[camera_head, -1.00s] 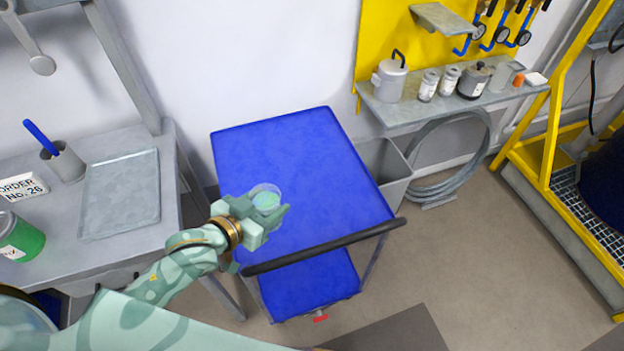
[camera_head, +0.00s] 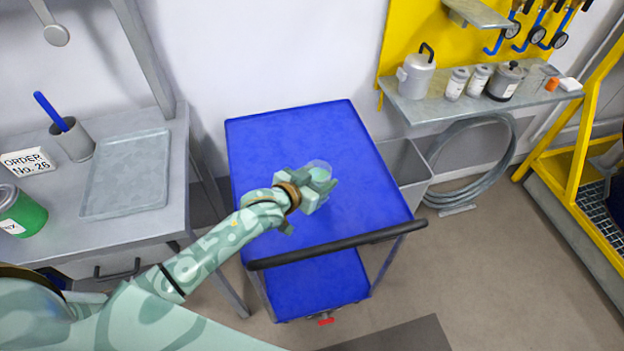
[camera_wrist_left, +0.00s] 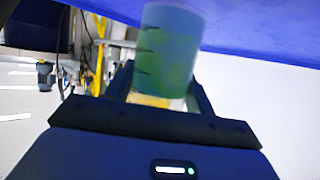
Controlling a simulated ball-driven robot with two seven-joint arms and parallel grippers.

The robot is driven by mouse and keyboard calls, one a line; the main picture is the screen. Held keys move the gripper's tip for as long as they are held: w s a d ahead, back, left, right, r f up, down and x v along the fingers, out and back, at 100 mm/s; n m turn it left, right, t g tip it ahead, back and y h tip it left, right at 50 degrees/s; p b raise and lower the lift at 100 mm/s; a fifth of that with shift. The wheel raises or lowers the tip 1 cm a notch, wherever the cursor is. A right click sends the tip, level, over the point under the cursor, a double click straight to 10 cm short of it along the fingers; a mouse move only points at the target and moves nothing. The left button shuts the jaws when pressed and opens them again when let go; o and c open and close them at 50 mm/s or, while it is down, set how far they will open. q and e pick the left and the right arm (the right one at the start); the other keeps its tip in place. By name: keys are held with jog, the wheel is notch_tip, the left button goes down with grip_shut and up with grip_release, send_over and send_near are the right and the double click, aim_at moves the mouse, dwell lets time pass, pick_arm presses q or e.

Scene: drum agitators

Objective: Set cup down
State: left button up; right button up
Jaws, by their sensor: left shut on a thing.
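A clear cup (camera_head: 320,172) with pale green contents is in the jaws of my left gripper (camera_head: 318,186). In the head view it shows over the blue top of the cart (camera_head: 290,130), right of the top's middle. The left wrist view shows the cup (camera_wrist_left: 168,50) close up, with dark marks on its side, between the gripper's fingers (camera_wrist_left: 160,98). The blue surface (camera_wrist_left: 260,28) lies along the top of that view. I cannot tell whether the cup touches the cart. My right gripper is not in view.
The cart's blue top is otherwise bare, with a black handle bar (camera_head: 340,243) at its front. A grey bench (camera_head: 180,205) at left holds a metal tray (camera_head: 126,175), a green can (camera_head: 22,212) and a pen cup (camera_head: 74,140). A shelf (camera_head: 440,108) at right holds several containers.

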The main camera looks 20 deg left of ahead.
pick_arm(q)
jog(key=shift+w+f, duration=0.15)
jog(key=shift+f, duration=0.05)
notch_tip(320, 180, down, 3)
jog(key=shift+w+f+b, duration=0.1)
jog(key=shift+f+b, duration=0.05)
jog(key=shift+b, duration=0.75)
jog(key=o, duration=0.7)
jog(key=shift+f, duration=0.1)
jog(key=o, duration=0.4)
